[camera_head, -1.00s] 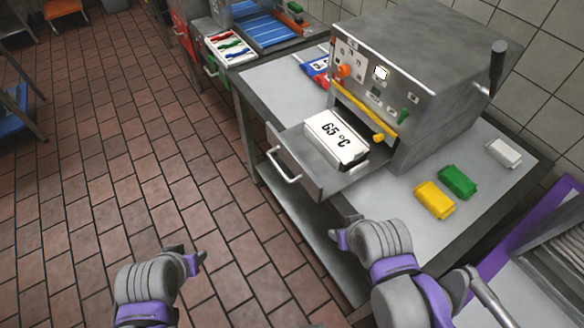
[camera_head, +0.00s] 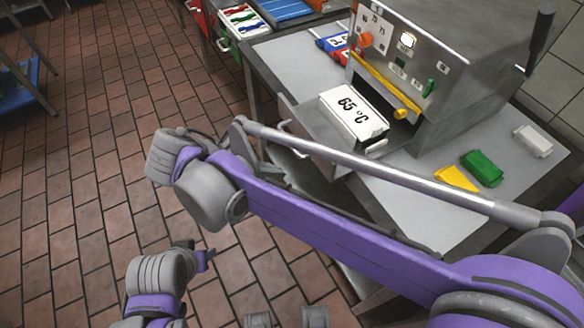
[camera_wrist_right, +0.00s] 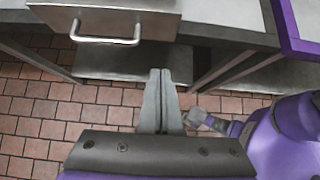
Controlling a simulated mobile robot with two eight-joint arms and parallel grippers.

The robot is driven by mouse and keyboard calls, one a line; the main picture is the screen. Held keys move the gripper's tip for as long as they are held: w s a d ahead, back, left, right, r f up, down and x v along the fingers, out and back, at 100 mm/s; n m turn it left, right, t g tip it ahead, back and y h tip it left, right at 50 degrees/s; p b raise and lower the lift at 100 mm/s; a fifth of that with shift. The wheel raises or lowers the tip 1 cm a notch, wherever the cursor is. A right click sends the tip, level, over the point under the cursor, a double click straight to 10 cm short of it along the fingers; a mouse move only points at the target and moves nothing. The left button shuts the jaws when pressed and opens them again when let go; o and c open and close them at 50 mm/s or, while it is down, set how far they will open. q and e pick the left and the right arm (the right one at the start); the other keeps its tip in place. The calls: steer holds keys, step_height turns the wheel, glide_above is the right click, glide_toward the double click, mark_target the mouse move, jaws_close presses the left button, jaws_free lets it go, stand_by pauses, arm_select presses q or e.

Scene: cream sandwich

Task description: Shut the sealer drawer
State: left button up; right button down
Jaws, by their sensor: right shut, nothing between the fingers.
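The sealer (camera_head: 470,75) is a grey metal box on the table. Its drawer (camera_head: 325,130) is pulled out toward the lower left, with a white block marked 65 °C (camera_head: 352,112) in it. The drawer handle (camera_wrist_right: 105,40) shows whole at upper left in the right wrist view; my right arm partly covers it in the head view. My right gripper (camera_wrist_right: 158,98) is shut and empty, in front of the drawer, below and right of the handle in the wrist view and apart from it. My left gripper (camera_head: 208,258) hangs low over the floor; its jaw state is unclear.
A green block (camera_head: 482,168), a partly hidden yellow block (camera_head: 457,178) and a white block (camera_head: 533,141) lie right of the sealer. Red and blue packets (camera_head: 333,43) lie behind it at left. The tiled floor (camera_head: 80,200) before the drawer is open.

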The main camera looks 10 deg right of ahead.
mark_target(324, 169)
steer(key=shift+w+d+r+x, duration=0.15)
steer(key=shift+d+r+x, duration=0.2)
steer(key=shift+x, duration=1.6)
steer(key=shift+w+d+r+x, duration=0.15)
steer(key=shift+d+r+x, duration=0.15)
steer(key=shift+x, duration=1.7)
steer(key=shift+w+d+r+x, duration=0.1)
steer(key=shift+d+r+x, duration=0.2)
steer(key=shift+x, duration=1.65)
steer(key=w+d, duration=0.3)
steer(key=d, duration=0.4)
steer(key=w+d, duration=0.3)
steer(key=d, duration=0.5)
steer(key=w+d, duration=0.3)
steer(key=d, duration=0.5)
steer(key=shift+w+d, duration=0.25)
steer(key=shift+w, duration=0.15)
steer(key=shift+d+r, duration=0.15)
steer(key=shift+w, duration=0.1)
